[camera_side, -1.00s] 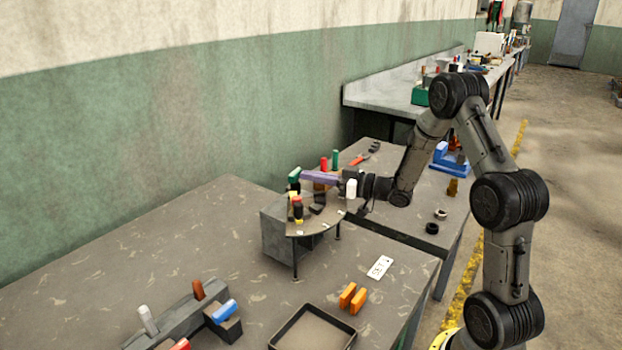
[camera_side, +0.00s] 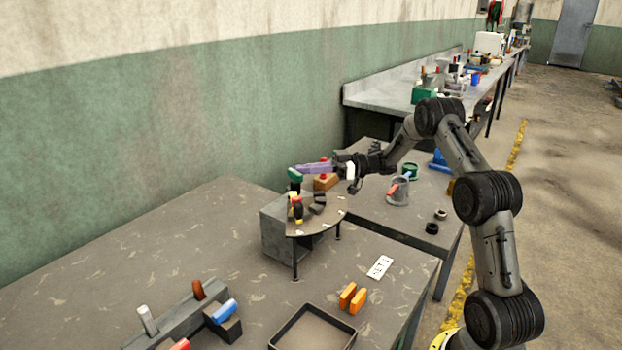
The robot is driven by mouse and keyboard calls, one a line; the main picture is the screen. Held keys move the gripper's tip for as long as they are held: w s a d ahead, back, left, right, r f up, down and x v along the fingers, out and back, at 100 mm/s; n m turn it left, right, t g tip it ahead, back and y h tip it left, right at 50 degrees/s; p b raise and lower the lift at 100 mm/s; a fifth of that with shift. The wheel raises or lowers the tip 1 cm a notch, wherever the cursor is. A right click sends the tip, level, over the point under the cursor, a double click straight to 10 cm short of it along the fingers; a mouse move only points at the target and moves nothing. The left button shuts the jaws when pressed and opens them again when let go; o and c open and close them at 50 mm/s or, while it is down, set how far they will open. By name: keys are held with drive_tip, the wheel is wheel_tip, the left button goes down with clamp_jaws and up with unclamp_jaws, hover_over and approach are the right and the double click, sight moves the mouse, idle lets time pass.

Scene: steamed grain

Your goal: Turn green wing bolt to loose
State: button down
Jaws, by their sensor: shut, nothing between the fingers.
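A green-topped piece (camera_side: 294,175), which looks like the green wing bolt, stands at the left back of the small semicircular stand (camera_side: 322,222). In the picture the finger ends overlap or lie right beside the green top. I cannot tell whether they touch it. How far the bolt is turned is too small to see.
Black and yellow pieces (camera_side: 297,210) stand on the stand below the green top. A wooden block (camera_side: 326,182) with a red top is just behind. A tray (camera_side: 313,328) and two orange blocks (camera_side: 352,297) are in front.

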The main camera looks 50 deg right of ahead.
drive_tip(key=shift+w+a, duration=0.1)
drive_tip(key=shift+w, duration=0.7)
idle(0.4)
